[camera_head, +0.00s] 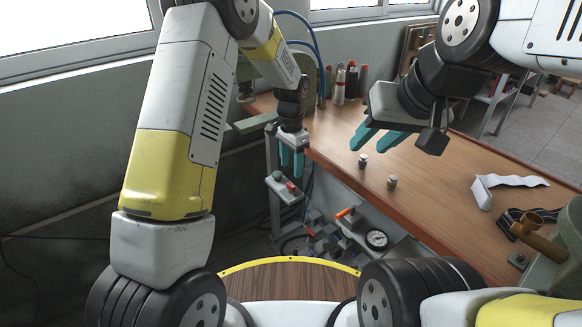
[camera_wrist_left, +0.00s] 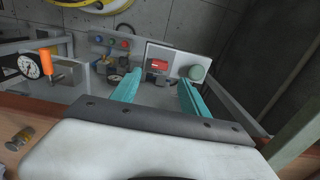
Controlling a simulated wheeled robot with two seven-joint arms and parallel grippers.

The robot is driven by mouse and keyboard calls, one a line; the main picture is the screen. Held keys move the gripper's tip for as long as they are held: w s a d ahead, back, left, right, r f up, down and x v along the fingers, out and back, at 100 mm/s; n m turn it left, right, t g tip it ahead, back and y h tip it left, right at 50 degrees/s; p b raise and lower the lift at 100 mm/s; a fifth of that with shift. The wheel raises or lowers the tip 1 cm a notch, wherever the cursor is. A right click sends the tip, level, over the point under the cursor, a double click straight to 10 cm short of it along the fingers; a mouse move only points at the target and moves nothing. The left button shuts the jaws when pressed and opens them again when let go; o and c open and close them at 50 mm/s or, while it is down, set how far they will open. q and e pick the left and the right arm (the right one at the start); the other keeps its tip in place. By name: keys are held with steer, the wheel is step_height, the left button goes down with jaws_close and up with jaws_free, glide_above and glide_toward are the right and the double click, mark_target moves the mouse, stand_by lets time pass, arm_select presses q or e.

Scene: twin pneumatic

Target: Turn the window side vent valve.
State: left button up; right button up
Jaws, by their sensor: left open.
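Under the bench, a grey bracket (camera_head: 283,188) carries a green round knob (camera_head: 278,176) and a small red part (camera_head: 291,187). The left wrist view shows the green knob (camera_wrist_left: 197,73) and the red part (camera_wrist_left: 158,65) beyond my fingers. An orange handle (camera_head: 345,212) stands near a round gauge (camera_head: 377,239), lower right; both also show at the left of the wrist view. I cannot tell which part is the window side vent valve. My left gripper (camera_head: 291,168) is open and empty, pointing down above the bracket. My right gripper (camera_head: 378,140) is open and empty over the bench.
The wooden bench (camera_head: 440,180) holds two small cylinders, a white strap (camera_head: 510,182) and several bottles at the back. Its edge lies close to my left gripper. Blue hoses hang by the wall.

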mark_target(291, 185)
arm_select(q)
step_height(291, 185, down, 7)
steer(key=shift+f, duration=0.1)
stand_by(0.3)
steer(key=shift+c, duration=0.2)
jaws_close()
